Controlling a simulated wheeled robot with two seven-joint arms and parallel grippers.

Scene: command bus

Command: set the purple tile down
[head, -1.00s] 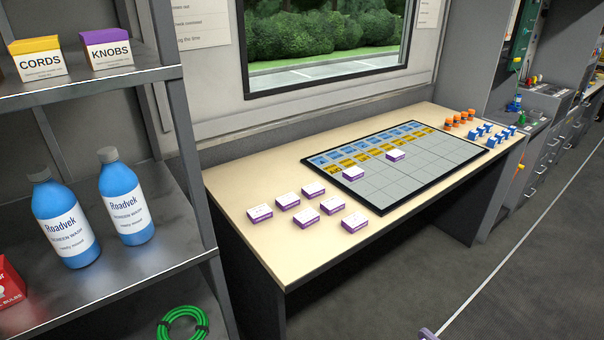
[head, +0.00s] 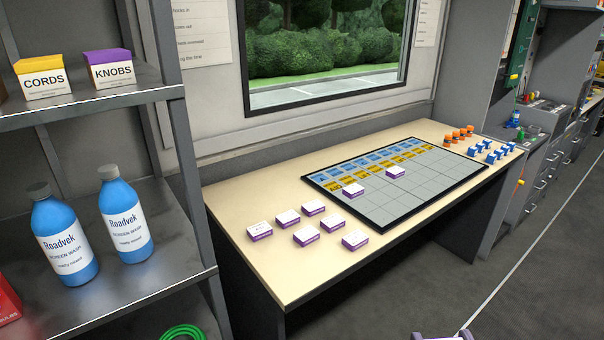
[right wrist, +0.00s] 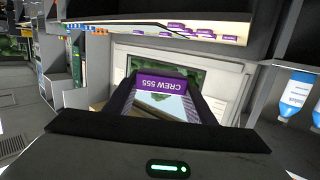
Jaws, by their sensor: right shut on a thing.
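A purple tile (right wrist: 168,83) lettered "CREW 555" is between the fingers of my right gripper (right wrist: 166,100) in the right wrist view. The gripper is shut on it. In the head view only a small white and purple part of the right gripper and its tile (head: 441,336) shows at the bottom edge, over the floor and in front of the table. A grey gridded board (head: 410,190) with blue and yellow header cells lies on the table. Two purple-edged tiles, one nearer (head: 355,189) and one farther (head: 396,172), lie on it. My left gripper is out of view.
Several loose purple-edged tiles (head: 306,236) lie on the table (head: 285,275) left of the board. Orange pieces (head: 462,133) and blue pieces (head: 485,151) stand at its far right end. A shelf (head: 165,245) with blue bottles stands at left. Many board cells are bare.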

